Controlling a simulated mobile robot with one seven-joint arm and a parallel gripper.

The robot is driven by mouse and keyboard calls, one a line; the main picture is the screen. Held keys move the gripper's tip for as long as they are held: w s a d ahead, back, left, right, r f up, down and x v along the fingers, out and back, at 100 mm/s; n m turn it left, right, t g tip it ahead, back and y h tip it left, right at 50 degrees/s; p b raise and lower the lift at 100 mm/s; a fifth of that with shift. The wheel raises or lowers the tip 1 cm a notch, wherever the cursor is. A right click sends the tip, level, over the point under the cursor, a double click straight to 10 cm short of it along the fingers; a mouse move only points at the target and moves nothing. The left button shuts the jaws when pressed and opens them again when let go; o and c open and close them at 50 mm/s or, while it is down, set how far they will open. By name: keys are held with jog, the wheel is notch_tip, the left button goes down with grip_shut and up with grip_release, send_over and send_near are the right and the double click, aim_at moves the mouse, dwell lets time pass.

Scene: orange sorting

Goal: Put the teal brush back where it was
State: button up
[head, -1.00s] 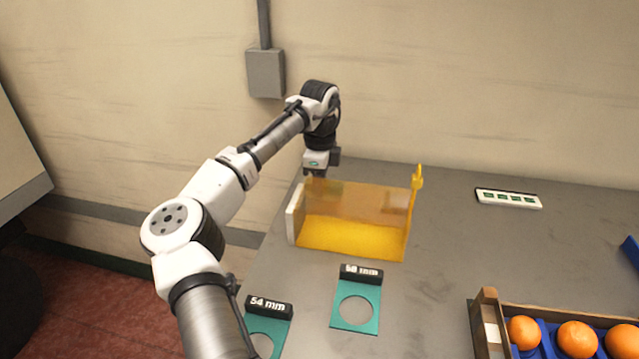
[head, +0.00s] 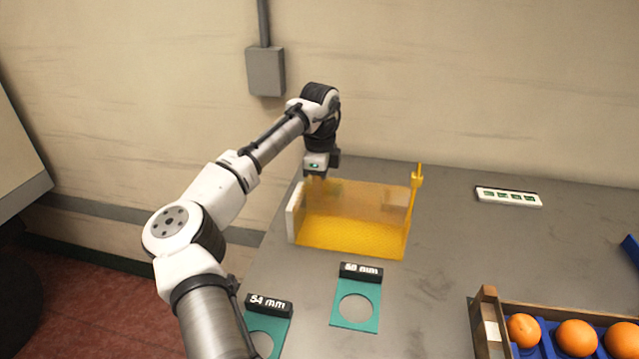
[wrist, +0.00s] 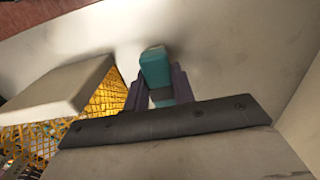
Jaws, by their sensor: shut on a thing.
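My gripper (head: 316,181) points down at the back left of the yellow bin, near its pale left end wall (head: 292,222). In the wrist view my gripper (wrist: 158,92) is shut on the teal brush (wrist: 155,68), whose teal end stands between the dark fingers with a darker band below it. In the head view the brush is not clear, and the fingertips are partly hidden by the amber see-through panel (head: 350,205). I cannot tell whether the brush touches the table.
Teal ring gauges marked 54 mm (head: 269,307) and 68 mm (head: 361,271) lie in front. A crate (head: 488,325) of oranges is at lower right. A white strip (head: 508,197) lies at the back right.

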jog(key=shift+f, duration=0.15)
jog(key=o, duration=1.1)
jog(key=shift+c, duration=0.2)
jog(key=shift+o, duration=0.3)
jog(key=o, duration=0.4)
jog(key=shift+c, duration=0.2)
jog(key=shift+r+p, duration=3.95)
jog(key=shift+r, duration=0.1)
